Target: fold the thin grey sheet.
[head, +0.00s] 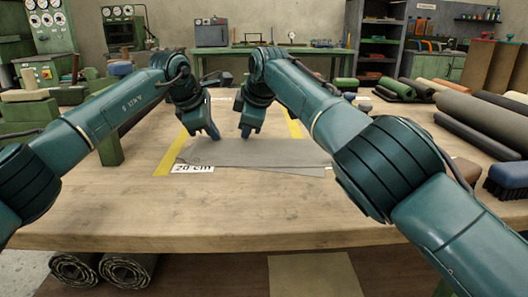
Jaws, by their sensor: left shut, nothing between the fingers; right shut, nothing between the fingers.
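The thin grey sheet (262,153) lies on the wooden table, a wide, low shape with a slightly uneven front edge where a second layer seems to show. Its right end is partly hidden behind my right arm. My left gripper (212,134) points down at the sheet's far left edge, shut and empty. My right gripper (247,133) points down at the far edge, a little to the right of the left one, also shut and empty. Whether either fingertip touches the sheet I cannot tell.
Yellow tape strips (168,160) and a "20 cm" label (193,168) mark the table (130,215). Several rolls (470,115) lie at the right, with a dark brush (507,180) near the right edge. Green blocks (35,130) stand at the left. The table's front is clear.

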